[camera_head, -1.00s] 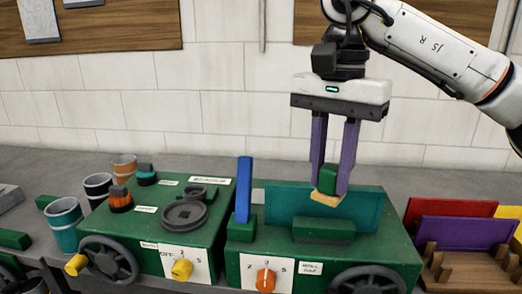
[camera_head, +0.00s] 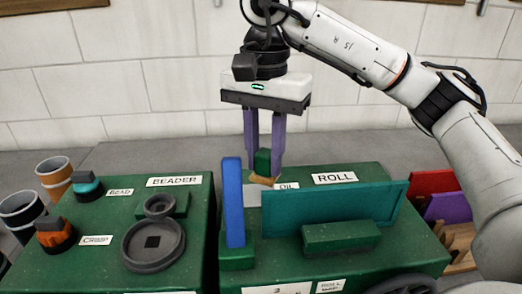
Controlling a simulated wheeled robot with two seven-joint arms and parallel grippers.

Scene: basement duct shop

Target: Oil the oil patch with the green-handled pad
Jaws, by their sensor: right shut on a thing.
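My right gripper (camera_head: 264,166) has purple fingers pointing down and is shut on the green-handled pad. The pad's green handle (camera_head: 263,160) is between the fingertips, and its tan pad (camera_head: 263,181) faces down. The pad is over the back left of the right-hand green machine, beside the OIL label (camera_head: 287,187). A grey patch (camera_head: 253,196), which looks like the oil patch, shows just below the pad in the picture, partly hidden by the blue upright bar and teal plate. I cannot tell whether pad and patch touch. My left gripper is not in view.
The blue bar (camera_head: 234,203) and teal plate (camera_head: 345,212) stand up close in front of the pad. The left machine (camera_head: 188,228) has knobs and a round dark disc (camera_head: 153,245). Cups (camera_head: 55,176) stand at far left, coloured plates (camera_head: 447,209) at right.

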